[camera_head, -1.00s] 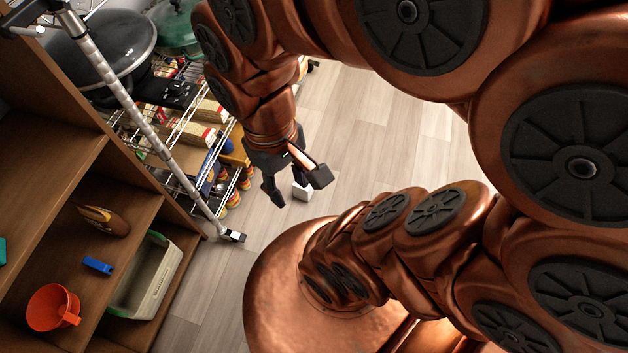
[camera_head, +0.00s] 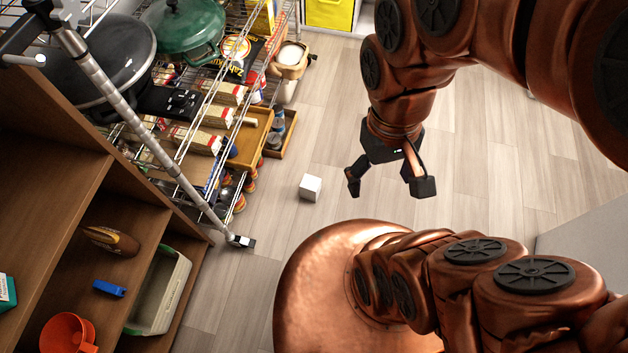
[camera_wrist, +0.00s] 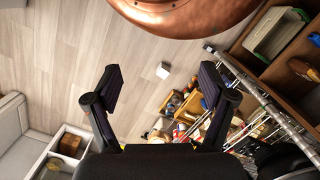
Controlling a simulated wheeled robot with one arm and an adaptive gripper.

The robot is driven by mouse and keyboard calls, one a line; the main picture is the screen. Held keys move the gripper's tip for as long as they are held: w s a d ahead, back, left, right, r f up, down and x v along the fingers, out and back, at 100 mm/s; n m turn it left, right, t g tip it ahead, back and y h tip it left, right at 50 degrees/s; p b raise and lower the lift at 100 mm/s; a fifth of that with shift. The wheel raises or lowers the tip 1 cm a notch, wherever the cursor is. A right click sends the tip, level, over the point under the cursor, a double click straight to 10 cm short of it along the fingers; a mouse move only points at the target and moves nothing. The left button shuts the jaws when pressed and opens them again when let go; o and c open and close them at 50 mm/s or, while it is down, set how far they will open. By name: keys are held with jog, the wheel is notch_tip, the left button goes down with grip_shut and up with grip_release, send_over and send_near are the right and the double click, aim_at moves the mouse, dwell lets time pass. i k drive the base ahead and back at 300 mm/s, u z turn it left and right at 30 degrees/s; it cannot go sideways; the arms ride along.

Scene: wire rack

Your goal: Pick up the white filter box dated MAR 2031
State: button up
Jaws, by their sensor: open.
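A small white box (camera_head: 310,187) sits on the wooden floor beside the wire rack. It also shows in the wrist view (camera_wrist: 163,69), beyond the fingertips and between them in the picture. No date is readable on it, so I cannot tell if it is the MAR 2031 box. My gripper (camera_head: 388,184) is open and empty, to the right of the box in the head view and apart from it. Its two spread fingers also show in the wrist view (camera_wrist: 158,84).
The wire rack (camera_head: 205,95) holds pans, cartons and jars. A brown shelf (camera_head: 75,185) at left holds a grey-green bin (camera_head: 160,295), an orange mug (camera_head: 68,335) and a blue item (camera_head: 109,288). A metal pole (camera_head: 130,120) leans between them. Floor right of the white box is clear.

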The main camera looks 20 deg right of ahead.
aim_at(310, 186)
jog(key=u, duration=2.8)
jog(key=i, duration=0.45)
jog(key=z, duration=2.4)
